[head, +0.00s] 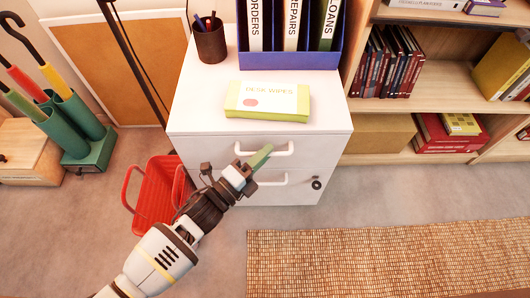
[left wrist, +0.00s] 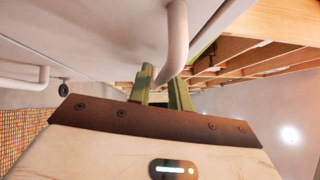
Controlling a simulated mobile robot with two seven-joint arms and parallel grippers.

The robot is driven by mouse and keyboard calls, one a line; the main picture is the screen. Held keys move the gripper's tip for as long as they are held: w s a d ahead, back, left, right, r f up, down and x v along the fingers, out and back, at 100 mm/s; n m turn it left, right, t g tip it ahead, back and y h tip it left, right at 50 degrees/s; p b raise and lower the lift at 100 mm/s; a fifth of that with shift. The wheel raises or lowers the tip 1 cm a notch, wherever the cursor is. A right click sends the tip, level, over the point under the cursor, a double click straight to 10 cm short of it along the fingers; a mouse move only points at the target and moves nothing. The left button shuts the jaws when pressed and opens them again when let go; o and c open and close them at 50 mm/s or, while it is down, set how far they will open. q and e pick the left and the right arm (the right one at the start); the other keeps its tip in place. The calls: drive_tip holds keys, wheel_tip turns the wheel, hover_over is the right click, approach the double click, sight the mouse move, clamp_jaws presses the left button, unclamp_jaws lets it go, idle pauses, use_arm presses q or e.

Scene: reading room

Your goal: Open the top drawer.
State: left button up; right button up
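The white cabinet (head: 190,105) stands at the middle of the head view. Its top drawer (head: 215,147) looks flush, with a white bar handle (head: 284,149) across its front. My left gripper (head: 258,160) is at the middle of this handle. In the left wrist view, the handle bar (left wrist: 177,35) runs down between my two green fingers (left wrist: 163,90). The gap between them is about as wide as the bar, so they look shut on it. The exact contact is partly hidden. My right gripper is not in view.
A lower handle (head: 287,181) and a round lock (head: 317,185) are below. On top are a wipes pack (head: 267,101), a blue file holder (head: 312,62) and a pen cup (head: 210,45). A red basket (head: 152,192) stands left of the cabinet. Floor in front is clear beside a woven rug (head: 385,260).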

use_arm(q)
drive_tip(key=shift+w+d, duration=0.25)
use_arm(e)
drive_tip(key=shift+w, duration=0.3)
